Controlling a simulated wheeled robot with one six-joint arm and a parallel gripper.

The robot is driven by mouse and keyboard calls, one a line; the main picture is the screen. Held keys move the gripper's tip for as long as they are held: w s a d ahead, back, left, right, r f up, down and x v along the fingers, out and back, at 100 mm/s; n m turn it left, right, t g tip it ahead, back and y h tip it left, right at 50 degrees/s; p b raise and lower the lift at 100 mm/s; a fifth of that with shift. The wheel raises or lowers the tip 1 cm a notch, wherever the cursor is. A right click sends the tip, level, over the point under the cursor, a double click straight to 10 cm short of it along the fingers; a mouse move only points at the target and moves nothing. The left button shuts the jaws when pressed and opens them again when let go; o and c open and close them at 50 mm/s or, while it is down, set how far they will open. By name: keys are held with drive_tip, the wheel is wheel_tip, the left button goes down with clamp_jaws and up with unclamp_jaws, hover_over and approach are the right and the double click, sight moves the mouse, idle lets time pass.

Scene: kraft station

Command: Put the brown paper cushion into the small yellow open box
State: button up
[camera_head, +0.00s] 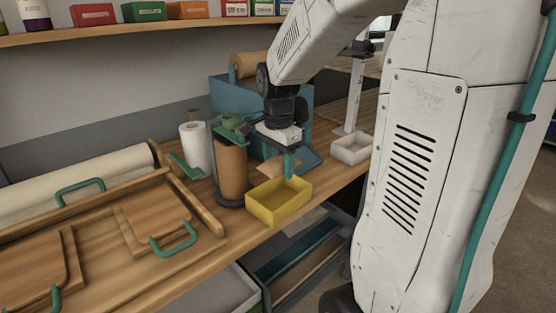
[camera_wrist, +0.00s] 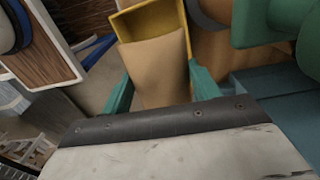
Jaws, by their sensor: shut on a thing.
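The brown paper cushion (camera_wrist: 155,62) is held between the two teal fingers of my gripper (camera_wrist: 160,86) in the wrist view. Its free end overlaps the small yellow open box (camera_wrist: 150,20) from that viewpoint. In the head view my gripper (camera_head: 290,166) points down over the rear side of the yellow box (camera_head: 275,213). The cushion (camera_head: 267,169) shows there just behind the box's back wall, partly hidden by a finger. The visible part of the box's inside looks empty. I cannot tell the exact height of the cushion over the rim.
A brown paper roll on a stand (camera_head: 231,168) is close left of the box, with a white roll (camera_head: 195,148) beyond. A blue dispenser (camera_head: 232,97) stands behind. A pale open box (camera_head: 352,149) is to the right. The bench's front edge is close to the yellow box.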

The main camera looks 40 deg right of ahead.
drive_tip(key=shift+f, duration=2.75)
drive_tip(key=o, duration=1)
drive_tip(key=shift+r, duration=6.5)
